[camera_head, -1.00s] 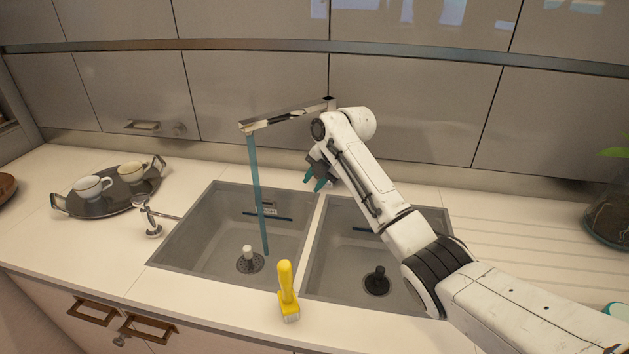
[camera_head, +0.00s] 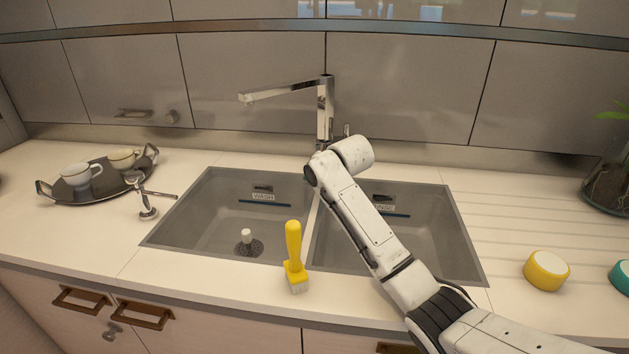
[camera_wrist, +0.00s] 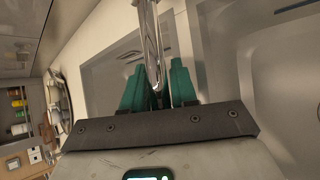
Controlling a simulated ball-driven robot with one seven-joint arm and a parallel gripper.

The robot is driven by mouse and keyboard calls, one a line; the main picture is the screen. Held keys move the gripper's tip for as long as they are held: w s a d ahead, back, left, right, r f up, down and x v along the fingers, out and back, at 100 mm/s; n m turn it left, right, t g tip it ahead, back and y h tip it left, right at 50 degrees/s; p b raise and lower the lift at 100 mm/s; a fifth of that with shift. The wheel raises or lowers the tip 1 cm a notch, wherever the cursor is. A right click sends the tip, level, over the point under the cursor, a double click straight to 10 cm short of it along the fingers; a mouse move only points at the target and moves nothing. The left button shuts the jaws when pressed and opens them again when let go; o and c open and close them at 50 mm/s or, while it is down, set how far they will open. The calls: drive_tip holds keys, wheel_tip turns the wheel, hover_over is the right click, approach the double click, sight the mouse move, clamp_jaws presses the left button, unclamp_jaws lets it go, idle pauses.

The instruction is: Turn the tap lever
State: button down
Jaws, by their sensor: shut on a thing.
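The chrome tap (camera_head: 325,105) stands behind the double sink, its long spout reaching left over the left basin. No water runs from it. A small upright lever (camera_head: 346,130) shows at the right of the tap's base. My gripper (camera_wrist: 157,72) is shut, its two teal fingers on either side of a chrome bar (camera_wrist: 150,35), which looks like the tap lever. In the head view my arm hides the gripper, so the contact shows only in the wrist view.
The left basin (camera_head: 213,215) and right basin (camera_head: 445,240) lie under the tap. A yellow brush (camera_head: 294,255) stands at the front edge. A tray (camera_head: 52,190) with two cups is at left, near a chrome utensil (camera_head: 147,198). A yellow round object (camera_head: 546,270) sits at right.

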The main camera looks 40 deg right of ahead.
drive_tip(key=shift+f, duration=0.15)
drive_tip(key=c, duration=1)
unclamp_jaws()
drive_tip(key=shift+o, duration=0.2)
drive_tip(key=v, duration=1)
drive_tip(key=shift+s+r, duration=0.25)
drive_tip(key=shift+s, duration=0.1)
drive_tip(key=shift+r, duration=0.15)
